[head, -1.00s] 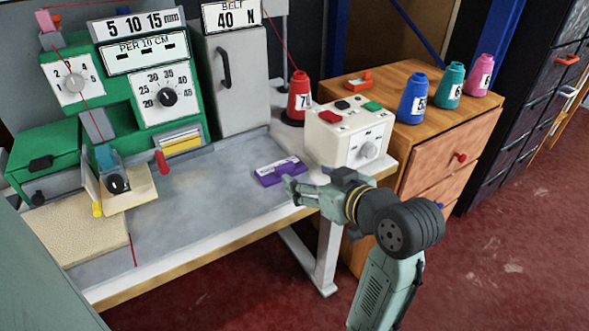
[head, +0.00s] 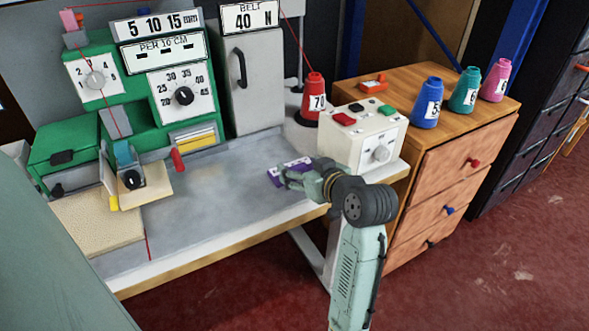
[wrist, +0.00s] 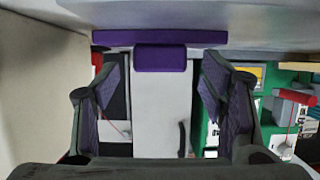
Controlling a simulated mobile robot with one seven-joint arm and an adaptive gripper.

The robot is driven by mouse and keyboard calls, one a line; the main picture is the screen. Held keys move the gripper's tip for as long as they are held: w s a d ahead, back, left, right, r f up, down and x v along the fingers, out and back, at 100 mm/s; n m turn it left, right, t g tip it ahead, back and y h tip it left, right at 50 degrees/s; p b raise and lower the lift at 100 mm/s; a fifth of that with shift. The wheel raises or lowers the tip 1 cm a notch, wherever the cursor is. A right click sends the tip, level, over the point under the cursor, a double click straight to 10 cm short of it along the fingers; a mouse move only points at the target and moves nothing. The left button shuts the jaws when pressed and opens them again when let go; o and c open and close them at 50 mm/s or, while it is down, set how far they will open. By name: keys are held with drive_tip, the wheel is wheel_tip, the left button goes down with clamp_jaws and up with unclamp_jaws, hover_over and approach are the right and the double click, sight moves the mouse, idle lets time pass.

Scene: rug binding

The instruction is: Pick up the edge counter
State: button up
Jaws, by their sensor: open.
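The edge counter, which I take to be the low purple block with a white label on top (head: 289,164), lies on the grey bench top. Its near side is partly hidden by my gripper (head: 287,180) in the head view. In the wrist view, the purple block (wrist: 160,58) with a wider purple bar shows at the top middle, beyond and between my two fingers. My gripper (wrist: 160,88) is open, with nothing between its fingers. I cannot tell whether the fingertips touch the block.
A white box with coloured buttons (head: 356,151) stands close to the right of the gripper. A red spool (head: 313,97) is behind it. The green machine (head: 140,115) fills the left back. The bench top (head: 215,205) left of the gripper is clear.

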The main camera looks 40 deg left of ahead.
drive_tip(key=c, duration=1.2)
drive_tip(key=shift+c, duration=0.5)
drive_tip(key=shift+r, duration=0.15)
